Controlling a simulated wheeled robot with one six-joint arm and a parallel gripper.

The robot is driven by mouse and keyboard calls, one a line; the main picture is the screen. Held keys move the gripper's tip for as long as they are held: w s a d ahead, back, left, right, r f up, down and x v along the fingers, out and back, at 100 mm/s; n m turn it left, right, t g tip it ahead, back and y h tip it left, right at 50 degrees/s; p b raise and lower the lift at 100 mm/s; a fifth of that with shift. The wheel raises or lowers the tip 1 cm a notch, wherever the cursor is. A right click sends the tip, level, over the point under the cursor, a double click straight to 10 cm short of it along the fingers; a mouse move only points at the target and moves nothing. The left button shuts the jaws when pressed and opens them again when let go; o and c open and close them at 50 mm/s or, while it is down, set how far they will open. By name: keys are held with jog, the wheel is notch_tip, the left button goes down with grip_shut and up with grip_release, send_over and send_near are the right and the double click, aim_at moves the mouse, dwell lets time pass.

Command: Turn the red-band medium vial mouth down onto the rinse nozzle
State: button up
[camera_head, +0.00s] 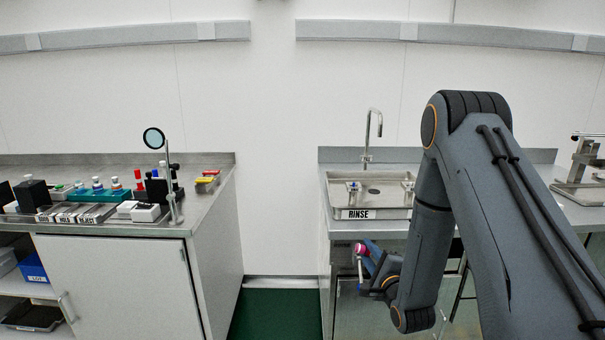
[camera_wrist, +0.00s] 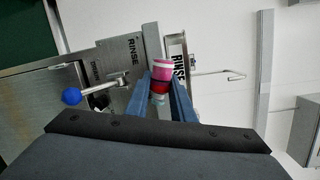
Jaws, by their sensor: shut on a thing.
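My gripper (camera_wrist: 160,98) is shut on a vial (camera_wrist: 160,86) with a red band and a pink end, held between the two blue fingers. In the head view the vial's pink end (camera_head: 360,248) shows beside my gripper (camera_head: 371,256), low and in front of the sink counter, appearing below the level of the RINSE tray. The vial's lower part is hidden by the fingers; I cannot tell its exact tilt. The rinse tray (camera_head: 345,203) sits on the counter, with its RINSE label at the front. Small fittings (camera_head: 353,186) show inside it, but I cannot make out the nozzle clearly.
A lever with a blue ball (camera_wrist: 71,97) sticks out left of my gripper in the wrist view. A tall faucet (camera_head: 368,140) stands behind the tray. The left bench (camera_head: 205,215) holds racks, bottles and a magnifier (camera_head: 154,138). Open floor (camera_head: 275,312) lies between the benches.

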jog(key=shift+m, duration=1.1)
jog(key=n, duration=1.1)
jog(key=shift+n+t+h+b, duration=0.3)
jog(key=shift+b, duration=0.1)
jog(key=shift+n, duration=0.7)
jog(key=n, duration=0.5)
jog(key=n+b, duration=0.1)
jog(key=n, duration=0.4)
